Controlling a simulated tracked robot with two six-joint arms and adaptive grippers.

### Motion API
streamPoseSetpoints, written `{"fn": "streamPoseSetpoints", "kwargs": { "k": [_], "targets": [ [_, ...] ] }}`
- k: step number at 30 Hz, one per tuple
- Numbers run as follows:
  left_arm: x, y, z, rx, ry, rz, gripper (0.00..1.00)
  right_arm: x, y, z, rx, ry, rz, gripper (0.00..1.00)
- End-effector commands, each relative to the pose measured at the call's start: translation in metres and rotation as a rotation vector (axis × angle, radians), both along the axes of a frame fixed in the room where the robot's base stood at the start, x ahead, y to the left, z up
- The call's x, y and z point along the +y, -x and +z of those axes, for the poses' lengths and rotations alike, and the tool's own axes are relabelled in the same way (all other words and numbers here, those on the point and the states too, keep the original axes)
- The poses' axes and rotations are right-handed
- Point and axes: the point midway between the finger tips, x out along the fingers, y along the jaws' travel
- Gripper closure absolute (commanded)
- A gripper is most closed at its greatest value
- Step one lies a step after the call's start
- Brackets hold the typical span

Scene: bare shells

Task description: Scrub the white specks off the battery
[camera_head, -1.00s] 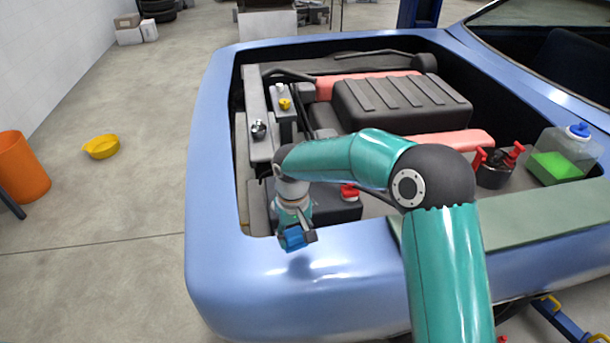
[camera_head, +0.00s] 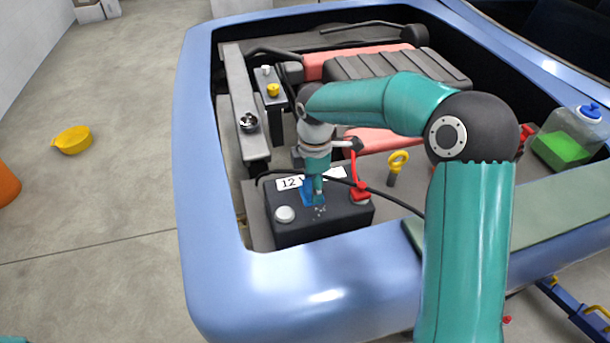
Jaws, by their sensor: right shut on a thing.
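The battery (camera_head: 340,218) is a black box with a white "12 V" label in the front left corner of the engine bay. My right gripper (camera_head: 313,196) points down over the battery top, just behind the specks. It is shut on a small blue tool (camera_head: 306,191), partly hidden by the fingers. I cannot tell whether the tool touches the battery.
A black cable (camera_head: 400,203) arches over the battery. A yellow ring dipstick handle (camera_head: 398,161) and a bottle of green fluid (camera_head: 566,142) stand to the right. The blue car body (camera_head: 290,290) edges the bay.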

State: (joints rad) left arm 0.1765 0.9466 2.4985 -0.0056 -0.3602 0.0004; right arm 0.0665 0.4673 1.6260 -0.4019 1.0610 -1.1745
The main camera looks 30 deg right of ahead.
Motion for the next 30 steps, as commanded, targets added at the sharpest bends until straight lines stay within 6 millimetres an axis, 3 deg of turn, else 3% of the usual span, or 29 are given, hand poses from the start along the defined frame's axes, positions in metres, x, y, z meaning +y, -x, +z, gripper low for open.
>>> {"fn": "streamPoseSetpoints", "kwargs": {
  "k": [26, 27, 30],
  "targets": [
    [0.0, 0.0, -0.064, 0.0, 0.0, 0.0, 0.6, 0.006, -0.004, -0.084, 0.003, 0.0, 0.02, 0.82],
    [0.0, 0.0, -0.059, 0.001, 0.0, 0.0, 0.6, 0.002, -0.005, -0.074, -0.003, 0.001, 0.018, 0.86],
    [0.0, 0.0, -0.058, 0.0, 0.0, 0.0, 0.6, -0.005, -0.004, -0.076, 0.002, 0.0, 0.022, 0.87]
  ]
}}
